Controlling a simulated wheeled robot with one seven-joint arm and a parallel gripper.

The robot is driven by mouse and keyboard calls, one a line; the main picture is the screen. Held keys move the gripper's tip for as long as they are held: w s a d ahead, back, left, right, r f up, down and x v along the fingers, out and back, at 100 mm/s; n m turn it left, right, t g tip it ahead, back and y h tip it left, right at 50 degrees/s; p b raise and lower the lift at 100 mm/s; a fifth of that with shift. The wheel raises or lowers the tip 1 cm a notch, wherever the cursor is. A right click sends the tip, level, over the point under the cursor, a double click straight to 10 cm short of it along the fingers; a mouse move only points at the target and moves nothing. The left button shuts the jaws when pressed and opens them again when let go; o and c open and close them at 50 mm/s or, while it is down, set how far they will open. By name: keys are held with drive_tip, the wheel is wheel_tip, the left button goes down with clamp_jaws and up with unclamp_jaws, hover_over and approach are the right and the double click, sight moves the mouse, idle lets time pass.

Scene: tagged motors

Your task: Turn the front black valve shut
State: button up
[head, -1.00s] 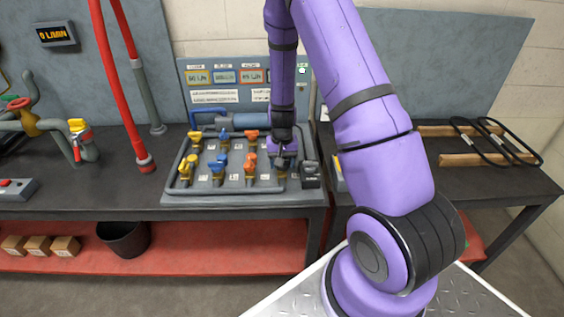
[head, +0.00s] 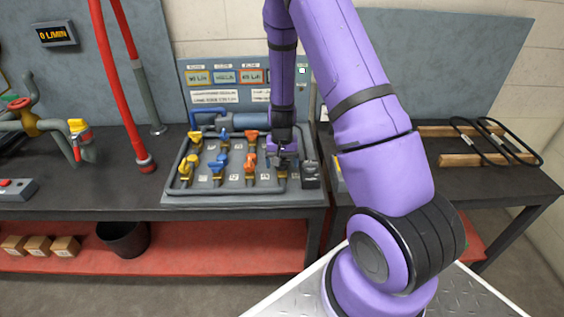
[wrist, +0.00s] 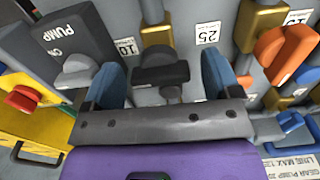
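The black valve has a dark bar handle (wrist: 160,75) on a gold body (wrist: 157,36) in the wrist view. The handle lies crosswise between the two blue fingertips of my gripper (wrist: 165,78). The gripper is open, with a narrow gap visible on each side of the handle. In the head view my gripper (head: 283,158) is over the right column of the valve panel (head: 240,194) and hides most of the black valves there. A second black valve cannot be made out.
Orange-handled (wrist: 287,52) and blue-handled (wrist: 291,125) valves stand to the right in the wrist view. The pump switch box (wrist: 68,50) is close on the left, with a red button (wrist: 22,98) on a yellow box beyond. Yellow valves (head: 187,168) line the panel's left.

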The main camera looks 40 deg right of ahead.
drive_tip(key=shift+r, duration=0.1)
wheel_tip(320, 180, up, 11)
drive_tip(key=shift+f, duration=0.2)
idle(0.4)
idle(0.4)
